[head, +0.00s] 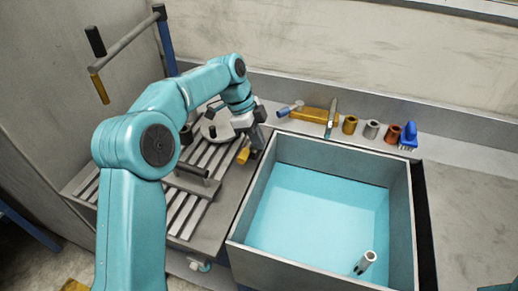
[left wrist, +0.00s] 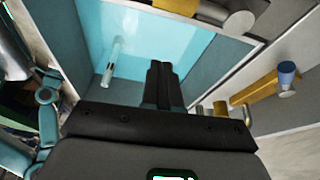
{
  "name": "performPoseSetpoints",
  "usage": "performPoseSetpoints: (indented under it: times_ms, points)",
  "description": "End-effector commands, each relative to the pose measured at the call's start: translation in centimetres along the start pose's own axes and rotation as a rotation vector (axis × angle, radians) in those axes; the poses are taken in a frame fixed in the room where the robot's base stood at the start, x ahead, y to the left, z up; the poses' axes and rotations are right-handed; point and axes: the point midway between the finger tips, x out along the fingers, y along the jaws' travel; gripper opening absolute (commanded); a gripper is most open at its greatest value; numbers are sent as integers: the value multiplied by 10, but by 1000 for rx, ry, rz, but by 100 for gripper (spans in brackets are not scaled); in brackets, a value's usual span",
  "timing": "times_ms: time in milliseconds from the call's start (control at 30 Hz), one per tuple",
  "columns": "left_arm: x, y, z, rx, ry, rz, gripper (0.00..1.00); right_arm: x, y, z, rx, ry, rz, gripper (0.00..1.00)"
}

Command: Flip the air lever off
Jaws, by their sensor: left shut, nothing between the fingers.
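I cannot tell for sure which part is the air lever. A yellow block (head: 320,116) with a blue-tipped, lever-like piece (head: 285,111) lies on the back ledge behind the basin. The yellow block (left wrist: 254,90) and a blue cap (left wrist: 287,70) also show at the right of the left wrist view. A small yellow piece (head: 243,155) shows beside my left gripper, at the basin's left edge. My left gripper (head: 257,142) points down by the basin's back left corner. Its fingers (left wrist: 162,78) are together and empty. My right gripper is not in view.
A deep basin (head: 345,152) with a blue inside holds a small pale cylinder (head: 366,262). A slatted rack (head: 188,205) lies left of it. Several small cylinders and a blue brush (head: 409,134) stand on the back ledge. A post with a bar (head: 130,38) stands at the upper left.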

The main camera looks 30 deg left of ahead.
Motion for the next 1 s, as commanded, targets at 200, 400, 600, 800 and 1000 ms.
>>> performPoseSetpoints:
  times_ms: [200, 400, 600, 800, 1000]
  points:
    - [-41, -2, 0, 0, 1, -2, 0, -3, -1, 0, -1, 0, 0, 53]
    - [-55, -1, 0, 0, 1, 1, 0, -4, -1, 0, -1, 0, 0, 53]
    - [-56, -1, 0, 0, 1, 1, 0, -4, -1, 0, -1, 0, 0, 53]
    - [-56, -1, 0, 1, 1, 1, 0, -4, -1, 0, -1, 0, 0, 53]
    - [-56, -1, 0, 0, 1, 1, 0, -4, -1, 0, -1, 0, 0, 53]
